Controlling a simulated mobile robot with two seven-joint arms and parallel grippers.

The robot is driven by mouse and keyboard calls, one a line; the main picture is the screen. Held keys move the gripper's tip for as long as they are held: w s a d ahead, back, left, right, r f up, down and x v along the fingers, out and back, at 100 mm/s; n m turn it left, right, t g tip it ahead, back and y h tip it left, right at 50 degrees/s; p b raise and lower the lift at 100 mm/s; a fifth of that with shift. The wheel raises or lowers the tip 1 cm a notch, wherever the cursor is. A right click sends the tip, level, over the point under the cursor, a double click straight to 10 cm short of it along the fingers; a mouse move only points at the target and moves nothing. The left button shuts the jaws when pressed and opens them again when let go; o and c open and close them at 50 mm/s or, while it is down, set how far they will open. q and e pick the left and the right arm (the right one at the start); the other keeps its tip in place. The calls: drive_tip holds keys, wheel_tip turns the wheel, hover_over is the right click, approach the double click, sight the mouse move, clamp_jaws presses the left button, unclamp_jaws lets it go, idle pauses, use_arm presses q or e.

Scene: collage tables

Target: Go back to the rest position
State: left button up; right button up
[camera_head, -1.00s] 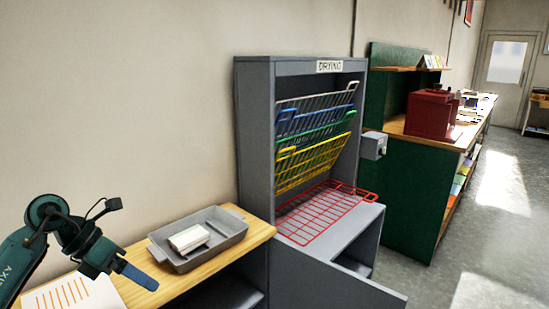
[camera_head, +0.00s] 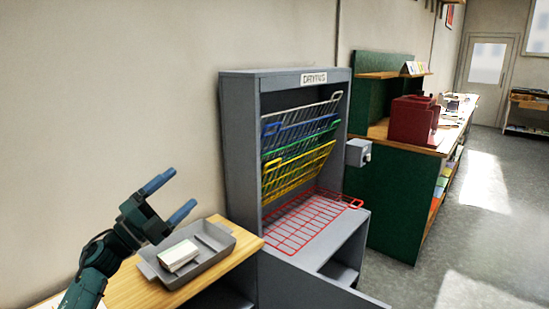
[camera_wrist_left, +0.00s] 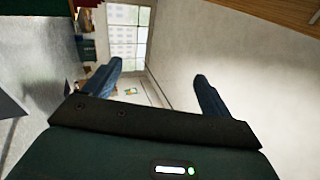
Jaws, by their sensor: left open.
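My left gripper (camera_head: 170,198) is raised at the lower left of the head view, in front of the wall and the wooden table's grey tray. Its two blue fingers are spread and nothing is between them. In the left wrist view the fingers (camera_wrist_left: 158,85) also stand apart and empty, with the wall, a window and the floor beyond. My right gripper is not in view.
A grey tray (camera_head: 219,259) holding a white block (camera_head: 178,255) stands on the wooden table (camera_head: 120,291). To its right is the drying rack (camera_head: 238,150) with coloured wire shelves; its red shelf (camera_head: 297,225) lies lowered. Open floor (camera_head: 440,255) lies at right.

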use_arm(q)
drive_tip(key=w+a+n+t+y, duration=0.55)
drive_tip(key=a+n+y, duration=0.55)
drive_tip(key=n+y, duration=0.45)
drive_tip(key=w+a+f+n+g+y, duration=0.1)
drive_tip(key=a+f+n+g+y, duration=0.3)
drive_tip(key=f+n, duration=0.55)
drive_tip(key=s+d+f+m+g+h, duration=0.1)
drive_tip(key=s+d+f+g+h, duration=0.1)
drive_tip(key=s+d+f, duration=0.55)
drive_tip(key=s+d+f+g+h, duration=0.25)
drive_tip(key=s+d+f, duration=0.25)
drive_tip(key=s+f, duration=0.55)
drive_tip(key=s+d+f+g, duration=0.1)
drive_tip(key=s+d+f, duration=0.1)
drive_tip(key=s, duration=0.5)
drive_tip(key=s+d+f+h, duration=0.1)
drive_tip(key=s+d+f, duration=0.2)
drive_tip(key=s, duration=0.4)
drive_tip(key=s+d+f+g+h, duration=0.1)
drive_tip(key=s+d+f, duration=0.2)
drive_tip(key=s, duration=0.4)
drive_tip(key=shift+s+d+n+g, duration=0.3)
drive_tip(key=shift+d+n, duration=0.1)
drive_tip(key=shift+d, duration=0.4)
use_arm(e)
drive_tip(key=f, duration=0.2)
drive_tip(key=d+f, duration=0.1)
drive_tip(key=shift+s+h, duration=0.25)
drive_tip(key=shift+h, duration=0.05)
